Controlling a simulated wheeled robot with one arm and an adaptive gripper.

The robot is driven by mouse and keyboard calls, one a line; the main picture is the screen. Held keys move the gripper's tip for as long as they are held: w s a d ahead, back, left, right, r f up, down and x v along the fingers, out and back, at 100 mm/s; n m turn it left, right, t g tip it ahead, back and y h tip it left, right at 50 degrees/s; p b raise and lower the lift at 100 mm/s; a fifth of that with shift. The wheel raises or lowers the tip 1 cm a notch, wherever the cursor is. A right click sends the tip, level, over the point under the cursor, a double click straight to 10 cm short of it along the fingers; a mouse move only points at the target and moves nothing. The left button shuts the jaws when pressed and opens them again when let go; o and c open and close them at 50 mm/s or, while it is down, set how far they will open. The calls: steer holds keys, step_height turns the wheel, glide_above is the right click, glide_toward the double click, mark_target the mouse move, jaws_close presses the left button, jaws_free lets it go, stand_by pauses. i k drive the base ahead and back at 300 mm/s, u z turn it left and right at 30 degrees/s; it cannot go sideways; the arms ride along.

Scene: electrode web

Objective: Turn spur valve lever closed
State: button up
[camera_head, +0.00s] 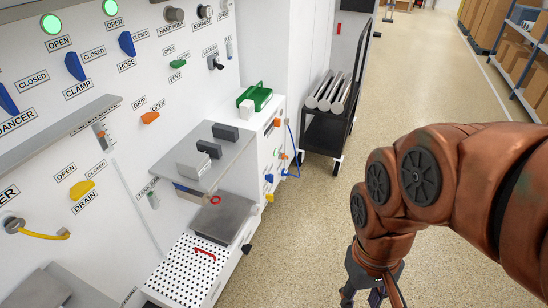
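No label that I can read says spur, so I cannot tell which lever is the spur valve. The wall panel carries blue levers marked clamp (75,67) and hose (127,44), a yellow drain lever (82,190), a small green vent lever (175,77) and an orange lever (150,118). Small blue (269,178), yellow (270,197) and orange (277,122) parts sit on the white cabinet's side, near a blue hose (290,150). My gripper (374,297) hangs over the floor at the bottom, apart from these. Its fingertips are cut off by the frame edge.
A perforated white tray (180,272) with a red handle (205,254) and a grey bench with dark blocks (225,132) project from the panel. A black cart (327,132) with metal rolls stands behind. Shelving (522,45) is far right. The floor between is clear.

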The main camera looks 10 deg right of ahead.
mark_target(269, 178)
steer(key=u, duration=0.05)
steer(key=k, duration=0.5)
steer(key=z, duration=0.7)
steer(key=i, duration=0.95)
steer(key=u, duration=0.4)
steer(key=i, duration=0.75)
steer(key=u, duration=1)
steer(key=i, duration=0.25)
steer(key=u, duration=0.2)
